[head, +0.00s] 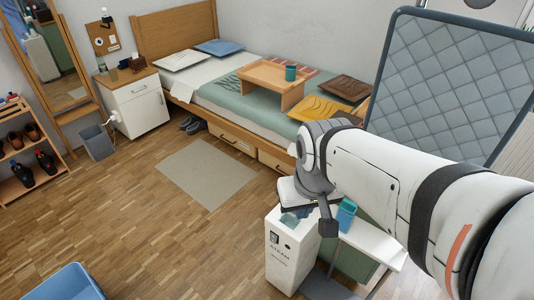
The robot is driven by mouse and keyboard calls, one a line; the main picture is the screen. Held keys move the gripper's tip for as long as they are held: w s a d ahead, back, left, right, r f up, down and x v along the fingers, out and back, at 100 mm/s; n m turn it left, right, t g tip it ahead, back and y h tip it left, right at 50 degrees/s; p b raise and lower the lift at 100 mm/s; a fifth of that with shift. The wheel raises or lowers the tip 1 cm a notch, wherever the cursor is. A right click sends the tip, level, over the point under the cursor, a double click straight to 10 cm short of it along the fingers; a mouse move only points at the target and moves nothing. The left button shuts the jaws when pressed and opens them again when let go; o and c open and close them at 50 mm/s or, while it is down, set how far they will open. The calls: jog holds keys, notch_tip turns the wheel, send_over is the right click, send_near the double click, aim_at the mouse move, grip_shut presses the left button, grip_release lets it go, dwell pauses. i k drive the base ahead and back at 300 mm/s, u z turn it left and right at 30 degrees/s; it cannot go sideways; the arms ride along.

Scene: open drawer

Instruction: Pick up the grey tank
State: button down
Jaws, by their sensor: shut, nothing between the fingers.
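I cannot make out a grey tank for certain. A white box printed "STEAM" (282,252) stands below my arm, and a small blue-grey part (291,218) shows at its top, partly hidden by my gripper. My gripper (328,228) points down over the white table beside this box, shut and empty. A blue-green container (346,214) stands upright just right of my gripper. My wrist and arm hide part of the area behind.
The white table (375,243) extends to the right under my arm. A quilted panel (450,85) stands at the right. The bed (240,105) is behind, with a wooden tray table (270,76) on it. A blue tub (68,283) lies front left.

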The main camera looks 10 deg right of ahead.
aim_at(289, 219)
jog(key=u, duration=0.05)
jog(key=k, duration=0.5)
jog(key=z, duration=0.1)
jog(key=i, duration=0.35)
jog(key=u, duration=0.55)
jog(key=k, duration=1.2)
jog(key=u, duration=1)
jog(key=i, duration=1.45)
jog(key=z, duration=1.4)
jog(key=i, duration=1)
jog(key=z, duration=0.65)
